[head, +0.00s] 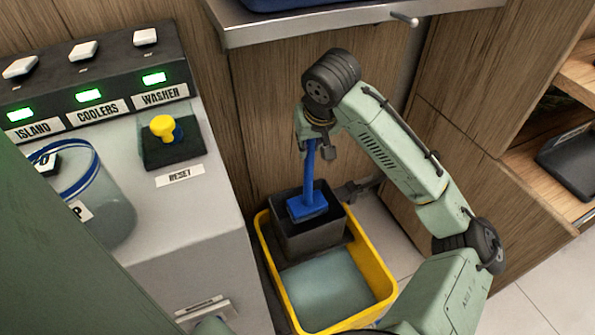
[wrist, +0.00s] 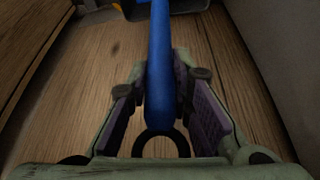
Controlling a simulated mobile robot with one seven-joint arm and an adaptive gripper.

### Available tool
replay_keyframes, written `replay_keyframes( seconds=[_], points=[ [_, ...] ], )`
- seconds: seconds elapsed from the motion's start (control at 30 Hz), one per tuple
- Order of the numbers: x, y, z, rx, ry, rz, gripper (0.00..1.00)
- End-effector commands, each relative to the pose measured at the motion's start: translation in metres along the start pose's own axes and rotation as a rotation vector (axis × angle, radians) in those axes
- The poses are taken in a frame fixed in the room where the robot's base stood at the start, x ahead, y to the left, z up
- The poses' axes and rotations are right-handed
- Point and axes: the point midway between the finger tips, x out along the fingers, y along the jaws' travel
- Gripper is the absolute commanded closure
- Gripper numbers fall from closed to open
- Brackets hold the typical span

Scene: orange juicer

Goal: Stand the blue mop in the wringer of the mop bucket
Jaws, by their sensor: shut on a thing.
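My gripper (head: 316,140) is shut on the handle of the blue mop (head: 310,172). The handle also runs between the two fingers (wrist: 160,105) in the wrist view. The mop hangs close to upright below the gripper, its flat blue head (head: 307,207) at the bottom. The head shows at the mouth of the dark grey wringer (head: 305,240), within its outline. I cannot tell whether it rests inside or is just above. The wringer sits at the back end of the yellow mop bucket (head: 385,282), which has greyish water in front.
A grey control cabinet (head: 190,230) with switches, a yellow reset knob (head: 162,127) and a clear container (head: 95,205) stands at left. A metal counter edge (head: 310,27) overhangs behind. Wooden cabinets (head: 480,130) stand to the right, with open tiled floor (head: 525,310) in front.

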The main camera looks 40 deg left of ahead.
Motion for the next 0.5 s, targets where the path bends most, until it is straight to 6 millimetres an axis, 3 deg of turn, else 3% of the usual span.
replay_keyframes(
  seconds=[0.17,0.5],
  points=[
    [0.015,0.005,0.009,-0.008,0.0,-0.003,1.0],
    [0.064,0.004,0.03,-0.01,0.001,-0.004,1.0]
  ],
)
